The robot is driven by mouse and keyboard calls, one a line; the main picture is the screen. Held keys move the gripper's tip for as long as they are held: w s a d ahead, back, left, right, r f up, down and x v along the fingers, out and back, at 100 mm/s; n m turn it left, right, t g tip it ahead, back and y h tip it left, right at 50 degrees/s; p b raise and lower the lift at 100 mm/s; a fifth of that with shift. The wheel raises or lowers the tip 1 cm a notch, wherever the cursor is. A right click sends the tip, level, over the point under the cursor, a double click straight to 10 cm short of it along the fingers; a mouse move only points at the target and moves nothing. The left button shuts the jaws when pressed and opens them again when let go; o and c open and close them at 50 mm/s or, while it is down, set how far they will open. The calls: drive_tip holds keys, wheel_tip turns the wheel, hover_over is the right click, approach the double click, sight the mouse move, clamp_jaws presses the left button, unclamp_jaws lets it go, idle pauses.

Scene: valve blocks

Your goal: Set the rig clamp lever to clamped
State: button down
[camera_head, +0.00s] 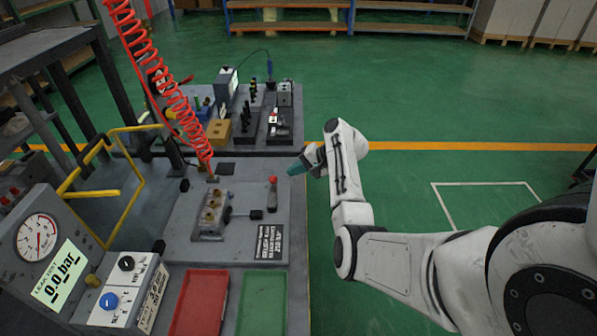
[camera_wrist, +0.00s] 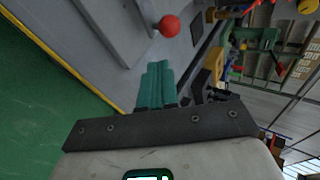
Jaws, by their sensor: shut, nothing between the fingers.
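A lever with a red knob (camera_head: 272,180) stands upright on the grey rig plate (camera_head: 180,245), right of the metal valve block (camera_head: 213,210). A black horizontal piece (camera_head: 243,213) reaches from the block toward the lever's foot. In the wrist view the red ball knob (camera_wrist: 169,26) is beyond my fingertips, with a gap between. My gripper (camera_head: 297,168) is to the right of the knob, near the plate's right edge, its teal fingers (camera_wrist: 156,85) shut and empty. I cannot read which position the lever is in.
A red tray (camera_head: 200,302) and a green tray (camera_head: 262,302) lie at the front. A gauge panel (camera_head: 42,240) and control box (camera_head: 125,290) stand at left. A red coiled hose (camera_head: 165,85) hangs over the rig. Tools and fittings stand behind. Green floor is free at right.

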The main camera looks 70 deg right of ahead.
drive_tip(key=s+d+r+b, duration=0.1)
drive_tip(key=s+d+r, duration=0.4)
drive_tip(key=s+r, duration=0.1)
drive_tip(key=shift+s+r+b, duration=0.15)
drive_tip(key=shift+s+b, duration=0.15)
drive_tip(key=shift+s, duration=0.3)
idle(0.5)
